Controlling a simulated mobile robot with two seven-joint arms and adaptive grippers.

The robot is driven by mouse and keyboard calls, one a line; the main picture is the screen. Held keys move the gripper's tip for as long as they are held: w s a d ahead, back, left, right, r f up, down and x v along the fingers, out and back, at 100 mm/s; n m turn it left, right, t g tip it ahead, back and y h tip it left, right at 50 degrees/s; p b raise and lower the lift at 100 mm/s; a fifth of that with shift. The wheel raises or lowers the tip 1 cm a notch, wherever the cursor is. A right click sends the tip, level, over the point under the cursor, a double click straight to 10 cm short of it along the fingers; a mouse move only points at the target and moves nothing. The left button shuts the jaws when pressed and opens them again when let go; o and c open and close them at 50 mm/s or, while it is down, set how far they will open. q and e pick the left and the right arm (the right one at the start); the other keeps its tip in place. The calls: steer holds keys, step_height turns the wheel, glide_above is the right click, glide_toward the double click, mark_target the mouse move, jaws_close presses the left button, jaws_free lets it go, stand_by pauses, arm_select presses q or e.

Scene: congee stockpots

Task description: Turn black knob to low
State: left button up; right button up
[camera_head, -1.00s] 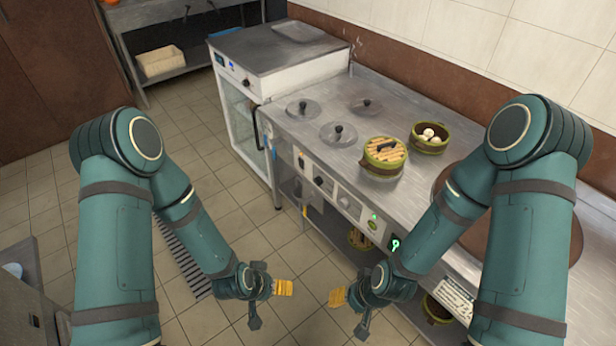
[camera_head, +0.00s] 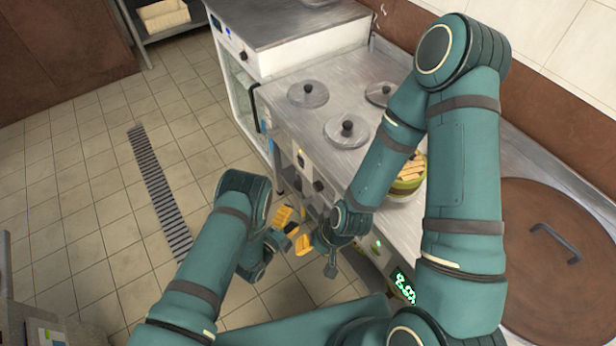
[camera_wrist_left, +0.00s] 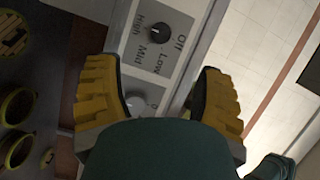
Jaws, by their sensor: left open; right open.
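A dark knob on the counter front (camera_head: 319,186) in the head view may be the same one. My left gripper (camera_wrist_left: 157,75) is open and empty, facing the panel, its fingers spread either side of a grey knob (camera_wrist_left: 138,102) nearer to me. In the head view my left gripper (camera_head: 286,222) is by the counter front.
The steel counter (camera_head: 290,125) holds lidded pots (camera_head: 347,130) and a bamboo steamer (camera_head: 408,180), partly hidden by my right arm. A green digital display (camera_head: 404,286) is on its front. A large brown lid (camera_head: 545,265) is at right. Tiled floor (camera_head: 90,215) is clear at left.

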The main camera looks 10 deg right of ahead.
mark_target(315, 188)
arm_select(q)
steer(key=b+x, duration=0.1)
steer(key=x, duration=0.3)
steer(key=b+x, duration=0.1)
steer(key=x, duration=0.9)
steer(key=shift+s+d+r+b, duration=0.1)
steer(key=shift+s+r+b, duration=0.15)
steer(key=shift+b, duration=0.15)
steer(key=c, duration=1.2)
